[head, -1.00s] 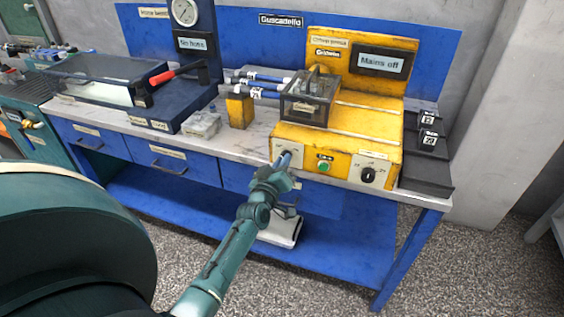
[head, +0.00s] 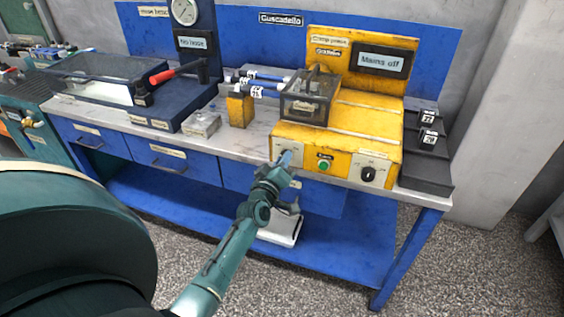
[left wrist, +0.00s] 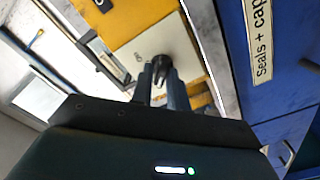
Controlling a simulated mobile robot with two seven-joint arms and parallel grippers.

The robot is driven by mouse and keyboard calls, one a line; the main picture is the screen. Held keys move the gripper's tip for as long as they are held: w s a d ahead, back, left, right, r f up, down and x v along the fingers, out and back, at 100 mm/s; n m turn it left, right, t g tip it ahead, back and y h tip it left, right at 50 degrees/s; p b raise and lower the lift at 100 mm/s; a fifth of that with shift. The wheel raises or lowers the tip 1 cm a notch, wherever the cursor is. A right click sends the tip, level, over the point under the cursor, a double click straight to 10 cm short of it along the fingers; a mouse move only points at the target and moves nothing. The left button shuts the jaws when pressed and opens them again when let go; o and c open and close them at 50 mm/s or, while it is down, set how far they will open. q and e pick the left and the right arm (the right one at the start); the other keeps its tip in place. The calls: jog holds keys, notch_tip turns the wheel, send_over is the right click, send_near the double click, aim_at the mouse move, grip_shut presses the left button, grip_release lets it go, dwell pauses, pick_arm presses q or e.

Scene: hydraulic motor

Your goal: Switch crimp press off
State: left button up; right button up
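The yellow crimp press (head: 350,128) stands on the right part of the bench. Its display (head: 381,61) reads "Mains off". Its front has a left switch plate (head: 297,150), a green button (head: 324,164) and a black dial (head: 368,174) on the right. My left gripper (head: 285,158) is at the left switch plate and partly hides it. In the left wrist view a black knob (left wrist: 163,66) on the pale plate sits between the two fingertips (left wrist: 161,76), which look closed on its sides. My right gripper is not in view.
The bench (head: 245,141) has blue drawers below and an open lower shelf. A clear guard (head: 308,100) and hose pieces lie at the press. A red-handled lever (head: 175,72) is left of it, and black labelled blocks (head: 428,138) stand right.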

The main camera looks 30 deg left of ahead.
pick_arm(q)
jog(key=o, duration=0.3)
jog(key=shift+f, duration=0.1)
jog(key=shift+o, duration=0.2)
jog(key=v, duration=1.3)
jog(key=shift+s, duration=0.15)
jog(key=s+d+f+m+g+h+p, duration=0.2)
jog(key=s+d+f+m+g+h, duration=0.1)
jog(key=s+d+m, duration=0.4)
jog(key=s+d+f+m+g+h+p, duration=0.1)
jog(key=s+d+f+m+g+h, duration=0.2)
jog(key=s+d+m, duration=0.4)
jog(key=d+m+h, duration=0.1)
jog(key=d, duration=0.3)
jog(key=shift+g+h+p, duration=0.3)
jog(key=shift+p, duration=0.1)
